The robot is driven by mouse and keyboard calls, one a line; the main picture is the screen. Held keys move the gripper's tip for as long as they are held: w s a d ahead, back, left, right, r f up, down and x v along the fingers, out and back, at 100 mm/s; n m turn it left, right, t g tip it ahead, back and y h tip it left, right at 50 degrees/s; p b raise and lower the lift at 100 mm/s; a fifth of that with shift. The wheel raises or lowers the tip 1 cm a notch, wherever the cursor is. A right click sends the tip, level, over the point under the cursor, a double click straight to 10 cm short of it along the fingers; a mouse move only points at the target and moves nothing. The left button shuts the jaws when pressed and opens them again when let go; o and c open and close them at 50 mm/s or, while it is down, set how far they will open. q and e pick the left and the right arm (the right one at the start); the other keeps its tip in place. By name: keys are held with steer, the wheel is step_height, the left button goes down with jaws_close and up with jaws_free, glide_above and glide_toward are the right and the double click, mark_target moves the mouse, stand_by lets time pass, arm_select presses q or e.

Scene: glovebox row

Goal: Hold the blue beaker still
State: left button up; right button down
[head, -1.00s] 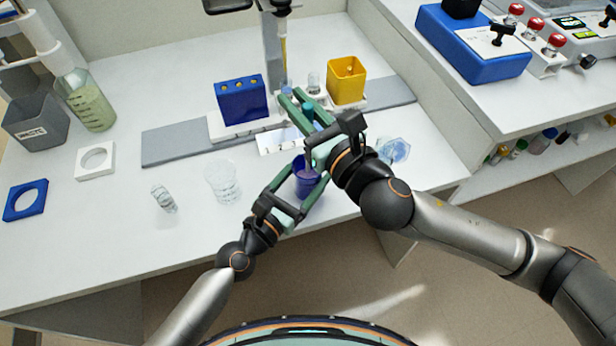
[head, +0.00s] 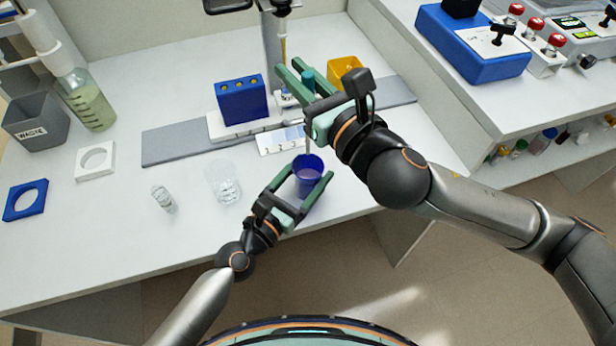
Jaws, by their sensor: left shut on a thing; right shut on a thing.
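The blue beaker (head: 308,176) stands upright near the front edge of the white bench. My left gripper (head: 310,186) is shut on it, one green finger on each side. The middle of the tool is hidden by the gripper.
A clear beaker (head: 223,183) and a small ribbed vial (head: 163,198) stand left of the blue beaker. Behind are a blue block (head: 242,100), a yellow holder (head: 345,70) partly hidden by my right arm, and a marked white card (head: 282,139).

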stand_by(0.4)
arm_select(q)
steer(key=o, duration=1.4)
steer(key=shift+s, duration=0.1)
steer(key=v, duration=1.1)
steer(key=shift+s+a, duration=0.25)
steer(key=shift+a, duration=0.1)
